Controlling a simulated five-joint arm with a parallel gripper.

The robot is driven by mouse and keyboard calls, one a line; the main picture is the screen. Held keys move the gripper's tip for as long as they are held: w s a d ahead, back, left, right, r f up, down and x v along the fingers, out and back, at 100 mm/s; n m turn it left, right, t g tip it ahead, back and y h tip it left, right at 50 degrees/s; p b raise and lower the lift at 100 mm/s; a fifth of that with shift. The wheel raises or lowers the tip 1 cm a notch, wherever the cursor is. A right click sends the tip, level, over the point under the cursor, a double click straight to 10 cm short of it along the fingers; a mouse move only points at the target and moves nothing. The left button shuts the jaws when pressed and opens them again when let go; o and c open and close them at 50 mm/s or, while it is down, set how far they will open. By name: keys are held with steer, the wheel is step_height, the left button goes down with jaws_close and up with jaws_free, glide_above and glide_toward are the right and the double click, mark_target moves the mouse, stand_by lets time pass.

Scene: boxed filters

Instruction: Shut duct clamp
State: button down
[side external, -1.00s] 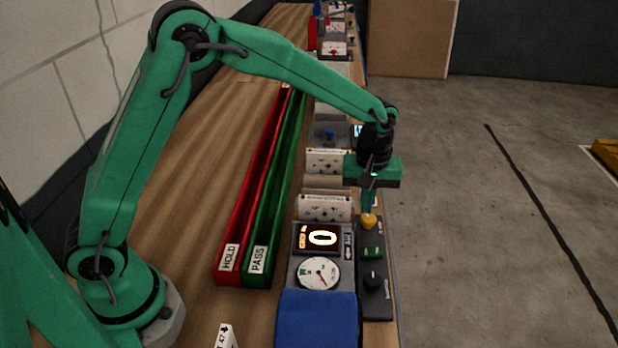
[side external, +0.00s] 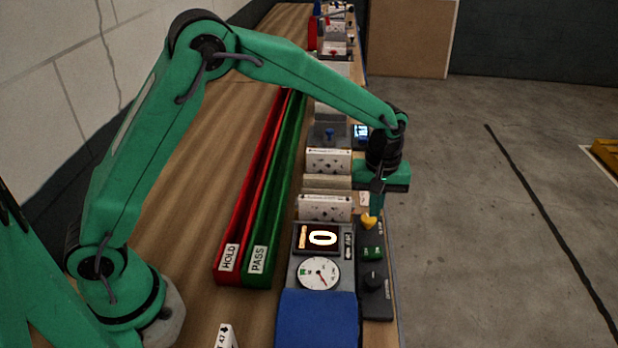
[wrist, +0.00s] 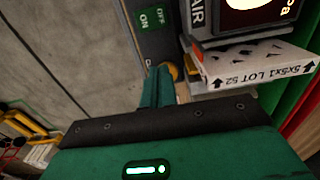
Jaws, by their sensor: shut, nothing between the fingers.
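A small yellow knob or lever (side external: 369,222) sits at the far end of a dark control panel (side external: 376,305). I take it to be the clamp control, but its label is too small to read. My gripper (side external: 375,210) is shut and empty, pointing down right at the yellow part, touching or nearly so. In the wrist view my closed green fingers (wrist: 158,85) overlap the yellow part (wrist: 174,70), which is mostly hidden. The duct box's display (side external: 322,238) reads a lit 0 with an orange mark at its left. The clamp jaws cannot be made out.
The panel also carries a green ON/OFF switch (side external: 372,254) and a black knob (side external: 374,280). A dial gauge (side external: 318,272) and a blue cover (side external: 318,318) stand beside it. White boxed filters (side external: 325,207) line up behind. Red HOLD (side external: 228,258) and green PASS (side external: 258,262) channels lie left.

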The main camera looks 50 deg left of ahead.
mark_target(368, 222)
steer(key=shift+f, duration=2.45)
steer(key=shift+w+a, duration=0.15)
steer(key=shift+a, duration=0.05)
steer(key=shift+s+a, duration=0.3)
steer(key=shift+a, duration=0.1)
steer(key=shift+s+d, duration=0.25)
steer(key=shift+s, duration=0.05)
stand_by(0.3)
